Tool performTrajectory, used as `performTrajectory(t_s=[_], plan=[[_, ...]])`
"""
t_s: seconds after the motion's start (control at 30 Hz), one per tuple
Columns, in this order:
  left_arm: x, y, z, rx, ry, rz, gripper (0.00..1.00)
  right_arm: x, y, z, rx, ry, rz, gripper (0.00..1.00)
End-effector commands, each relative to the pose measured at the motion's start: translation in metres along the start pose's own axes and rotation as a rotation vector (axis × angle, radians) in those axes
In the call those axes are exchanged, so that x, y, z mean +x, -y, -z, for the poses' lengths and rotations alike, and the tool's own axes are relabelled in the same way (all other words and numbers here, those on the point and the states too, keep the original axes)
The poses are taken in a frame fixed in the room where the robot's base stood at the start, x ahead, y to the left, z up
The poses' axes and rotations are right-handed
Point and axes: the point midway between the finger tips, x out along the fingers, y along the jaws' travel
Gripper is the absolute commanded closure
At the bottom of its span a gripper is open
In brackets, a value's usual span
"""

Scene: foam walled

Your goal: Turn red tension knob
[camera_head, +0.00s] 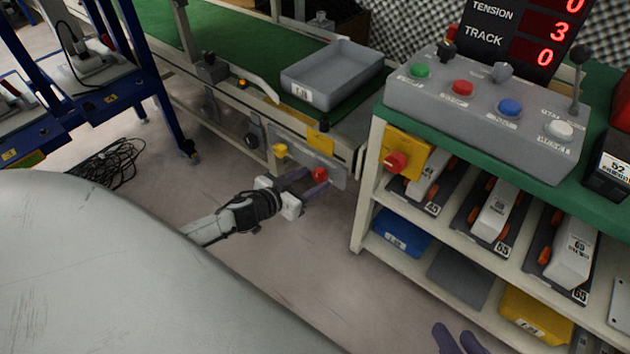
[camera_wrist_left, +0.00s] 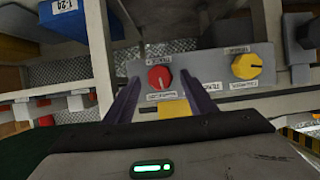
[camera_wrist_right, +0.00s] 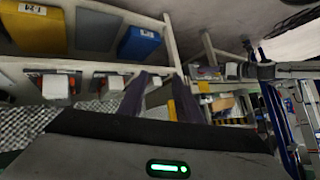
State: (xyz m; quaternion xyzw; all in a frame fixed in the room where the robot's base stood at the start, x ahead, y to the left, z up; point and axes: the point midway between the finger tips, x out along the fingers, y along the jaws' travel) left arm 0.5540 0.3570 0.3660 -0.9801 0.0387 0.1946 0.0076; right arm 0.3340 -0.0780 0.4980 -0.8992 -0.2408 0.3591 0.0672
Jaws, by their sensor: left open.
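The red tension knob (camera_head: 320,174) sits on a grey plate on the side of the conveyor frame, low down in the head view. In the left wrist view the red knob (camera_wrist_left: 159,78) shows on its labelled panel (camera_wrist_left: 205,66), with a yellow knob (camera_wrist_left: 246,66) to its right. My left gripper (camera_head: 309,186) is open, with its two purple fingers on either side of the red knob; I cannot tell whether they touch it. My right gripper (camera_head: 460,342) is at the bottom edge of the head view; its fingers (camera_wrist_right: 152,95) stand apart with nothing between them.
A display reads TENSION 3 and TRACK 0 above a grey control box (camera_head: 488,115) with coloured buttons. A shelf unit (camera_head: 362,190) with bins stands right of my left gripper. A grey tray (camera_head: 332,72) rests on the green conveyor. A red switch (camera_head: 396,162) sits on a yellow box.

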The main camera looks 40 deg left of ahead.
Motion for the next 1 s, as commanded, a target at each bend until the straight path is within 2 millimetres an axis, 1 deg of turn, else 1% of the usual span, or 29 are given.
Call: performTrajectory(t_s=[0.03,0.2,0.5,0.73,0.77,0.87,1.0], plan=[[0.008,0.0,-0.002,0.002,-0.001,0.0,0.49,0.001,0.001,0.0,0.003,-0.011,0.008,0.69],[0.019,0.0,-0.001,0.001,0.0,0.0,0.49,-0.001,0.005,0.005,0.009,-0.034,0.022,0.69],[0.021,0.0,0.0,0.0,0.002,0.0,0.49,-0.002,0.006,0.006,0.011,-0.037,0.025,0.69],[0.021,0.0,0.0,0.0,0.001,0.0,0.88,-0.002,0.006,0.006,0.011,-0.037,0.025,0.69],[0.021,0.0,0.0,0.0,0.001,0.0,0.9,-0.002,0.006,0.006,0.011,-0.037,0.025,0.69],[0.02,-0.001,0.0,0.006,0.001,0.003,0.9,-0.003,0.006,0.007,0.01,-0.037,0.025,0.69],[0.02,-0.002,0.001,0.069,-0.001,0.032,0.9,-0.004,0.006,0.009,0.006,-0.035,0.02,0.69]])
